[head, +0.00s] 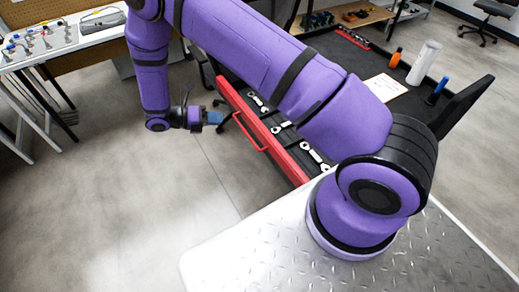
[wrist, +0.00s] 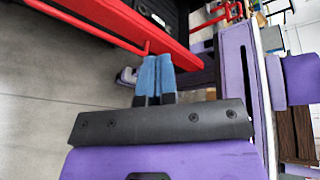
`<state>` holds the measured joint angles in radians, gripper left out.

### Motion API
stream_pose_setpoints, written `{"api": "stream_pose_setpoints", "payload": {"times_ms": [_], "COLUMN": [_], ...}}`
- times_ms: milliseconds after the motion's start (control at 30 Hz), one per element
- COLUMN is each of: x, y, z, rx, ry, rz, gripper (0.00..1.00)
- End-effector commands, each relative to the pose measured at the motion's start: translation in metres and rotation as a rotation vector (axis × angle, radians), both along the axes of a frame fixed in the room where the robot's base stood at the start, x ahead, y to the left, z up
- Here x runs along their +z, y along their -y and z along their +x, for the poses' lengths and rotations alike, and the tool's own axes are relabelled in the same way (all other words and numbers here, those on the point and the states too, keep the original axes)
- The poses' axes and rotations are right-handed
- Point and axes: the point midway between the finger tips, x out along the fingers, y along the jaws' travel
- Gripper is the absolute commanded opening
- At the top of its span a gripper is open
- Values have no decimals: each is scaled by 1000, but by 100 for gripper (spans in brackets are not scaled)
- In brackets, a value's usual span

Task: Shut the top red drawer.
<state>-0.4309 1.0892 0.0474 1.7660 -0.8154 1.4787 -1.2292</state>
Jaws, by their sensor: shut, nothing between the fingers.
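The top red drawer (head: 292,163) stands open in the head view, with several wrenches on its dark floor. Its red front has a bar handle (head: 247,132) on the outer face. In the wrist view the red drawer front (wrist: 122,18) crosses the upper left, and its handle (wrist: 100,38) runs close to the fingertips. My gripper (head: 217,117) is shut and empty, with blue fingertips. It is outside the drawer, just left of the red front in the head view. The fingertips (wrist: 154,60) are near the handle's end; I cannot tell whether they touch. My purple arm hides part of the drawer and cabinet.
The cabinet's dark top (head: 448,70) holds a white bottle (head: 423,63), an orange bottle (head: 395,58), a paper sheet (head: 384,86) and a blue item (head: 437,90). A white workbench (head: 75,45) stands at the upper left. The grey floor (head: 120,200) left of the drawer is clear.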

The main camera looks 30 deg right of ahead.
Motion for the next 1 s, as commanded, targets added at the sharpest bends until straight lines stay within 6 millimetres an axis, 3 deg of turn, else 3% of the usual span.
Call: {"api": "stream_pose_setpoints", "payload": {"times_ms": [33, 300, 500, 700, 867, 1000], "x": [-20, -113, -167, -190, -192, -191], "y": [-2, -9, -7, -6, 4, 24], "z": [-4, -26, -47, -57, -58, -58], "rx": [32, 204, 299, 339, 343, 340], "ry": [-52, -325, -486, -559, -567, -567], "rz": [-21, -129, -200, -233, -237, -237], "gripper": [0, 0, 0, 0, 0, 0]}}
